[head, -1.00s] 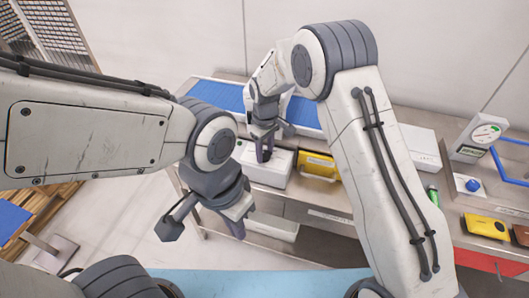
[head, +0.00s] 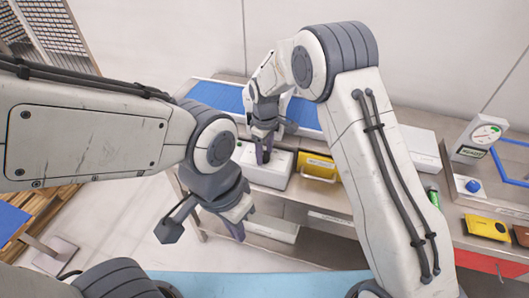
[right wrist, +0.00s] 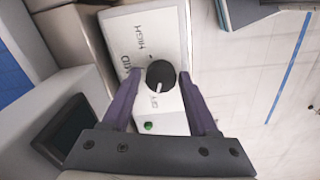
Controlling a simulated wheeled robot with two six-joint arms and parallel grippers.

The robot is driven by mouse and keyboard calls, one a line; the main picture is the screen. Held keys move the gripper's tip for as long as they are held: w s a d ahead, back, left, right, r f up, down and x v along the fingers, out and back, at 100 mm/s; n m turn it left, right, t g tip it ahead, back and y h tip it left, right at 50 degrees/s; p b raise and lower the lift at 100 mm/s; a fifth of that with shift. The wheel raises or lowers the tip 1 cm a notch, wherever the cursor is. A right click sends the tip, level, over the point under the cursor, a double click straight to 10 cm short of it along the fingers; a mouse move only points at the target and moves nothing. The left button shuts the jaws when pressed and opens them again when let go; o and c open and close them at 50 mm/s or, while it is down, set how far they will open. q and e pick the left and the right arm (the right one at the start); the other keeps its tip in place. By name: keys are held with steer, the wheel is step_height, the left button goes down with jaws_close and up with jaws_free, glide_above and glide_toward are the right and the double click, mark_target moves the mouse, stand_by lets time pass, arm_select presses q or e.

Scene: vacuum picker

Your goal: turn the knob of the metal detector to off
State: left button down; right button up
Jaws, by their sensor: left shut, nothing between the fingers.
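The metal detector (head: 268,176) is a white box on the bench at the picture's middle, partly hidden by my right gripper (head: 263,152). In the right wrist view its white face (right wrist: 152,28) carries a round black knob (right wrist: 160,74) with a white pointer mark. The mark points down in that view, toward a small label too unclear to read. "HIGH" is printed on the opposite side. A green light (right wrist: 148,126) is on the face. My right gripper (right wrist: 160,88) is open, with a purple finger on each side of the knob, apart from it. My left gripper (head: 238,230) is shut and empty, in front of the bench.
A yellow case (head: 318,167) stands close to the right of the detector. A blue conveyor belt (head: 217,95) lies behind. A gauge (head: 485,138), a blue knob (head: 473,186) and a yellow device (head: 487,227) are at the right.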

mark_target(265, 155)
steer(key=shift+o, duration=0.3)
steer(key=shift+r, duration=0.2)
step_height(265, 155, up, 10)
steer(key=b, duration=0.2)
stand_by(0.4)
